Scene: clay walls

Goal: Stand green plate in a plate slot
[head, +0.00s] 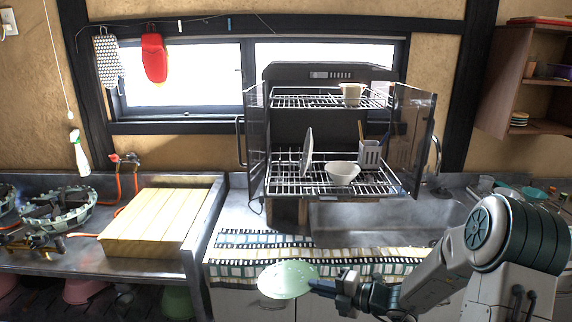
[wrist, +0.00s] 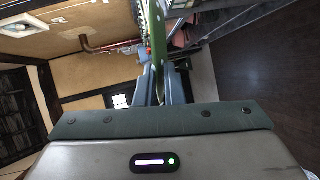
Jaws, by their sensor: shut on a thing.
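The pale green plate (head: 285,280) is held out in front of the counter's front edge, its broad face showing in the head view. My gripper (head: 316,287) is shut on the plate's right edge. In the wrist view the green plate (wrist: 156,28) shows nearly edge-on, rising from between my two fingers (wrist: 159,78). A black dish cabinet with open doors holds a lower wire rack (head: 290,187) at the back of the counter. A white plate (head: 307,150) stands upright in it at the left. The individual slots are too small to tell apart.
A white bowl (head: 342,174) and a utensil holder (head: 370,156) stand on the lower rack. A cup (head: 351,93) is on the upper rack (head: 310,101). Glass doors (head: 412,140) flank the opening. A striped cloth (head: 250,268) covers the counter front; a yellow slatted box (head: 160,220) sits left.

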